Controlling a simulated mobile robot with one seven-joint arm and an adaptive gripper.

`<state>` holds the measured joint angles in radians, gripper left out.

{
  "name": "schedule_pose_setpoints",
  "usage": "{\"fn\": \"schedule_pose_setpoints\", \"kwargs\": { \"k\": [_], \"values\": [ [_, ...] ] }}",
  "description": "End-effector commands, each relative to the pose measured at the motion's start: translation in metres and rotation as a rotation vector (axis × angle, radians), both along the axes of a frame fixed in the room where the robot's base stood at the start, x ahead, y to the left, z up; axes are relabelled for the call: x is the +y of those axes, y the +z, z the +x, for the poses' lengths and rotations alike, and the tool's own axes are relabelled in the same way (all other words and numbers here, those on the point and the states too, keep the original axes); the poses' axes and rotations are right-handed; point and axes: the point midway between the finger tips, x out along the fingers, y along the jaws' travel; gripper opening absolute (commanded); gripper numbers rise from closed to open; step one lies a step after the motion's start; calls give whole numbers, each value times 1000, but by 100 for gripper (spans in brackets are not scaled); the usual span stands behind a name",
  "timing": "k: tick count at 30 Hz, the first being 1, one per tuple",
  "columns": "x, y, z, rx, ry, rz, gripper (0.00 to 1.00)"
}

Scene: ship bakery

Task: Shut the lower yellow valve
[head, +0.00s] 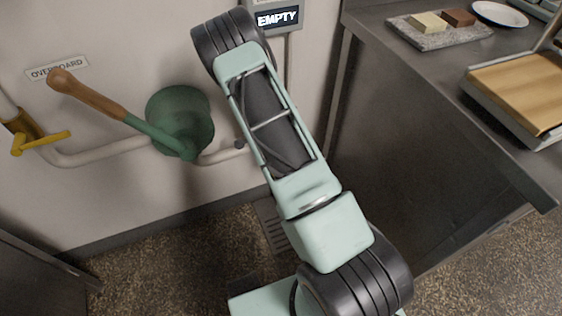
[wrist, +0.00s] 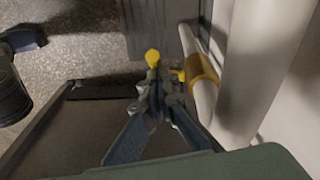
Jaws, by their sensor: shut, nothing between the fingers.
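My gripper (wrist: 157,88) shows in the wrist view with its fingers together and nothing held. A yellow valve with a yellow collar (wrist: 203,72) sits on a white pipe just right of the fingertips. A yellow lever end (wrist: 152,58) shows just beyond the fingertips. The fingers hide part of the lever, and I cannot tell whether they touch it. In the head view a yellow lever valve (head: 40,141) is on the white pipe at the far left, its lever lying across the pipe. I cannot tell if both views show the same valve. My gripper is outside the head view.
A green cylinder (head: 181,115) with a wooden-handled lever (head: 100,97) is on the wall under an OVERBOARD label (head: 57,68). A steel counter (head: 440,85) stands at right. Speckled floor (head: 175,255) lies below.

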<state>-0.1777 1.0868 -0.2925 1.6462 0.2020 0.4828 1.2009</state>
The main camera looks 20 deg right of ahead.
Motion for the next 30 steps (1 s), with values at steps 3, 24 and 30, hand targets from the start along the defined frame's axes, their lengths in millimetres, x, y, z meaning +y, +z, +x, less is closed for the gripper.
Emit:
{"fn": "schedule_pose_setpoints", "kwargs": {
  "k": [3, 24, 30],
  "values": [
    [11, -9, -1, 2, 3, 0, 0],
    [40, -36, -2, 1, 1, 0, 0],
    [41, -37, -2, 1, 0, 1, 0]
  ]
}}
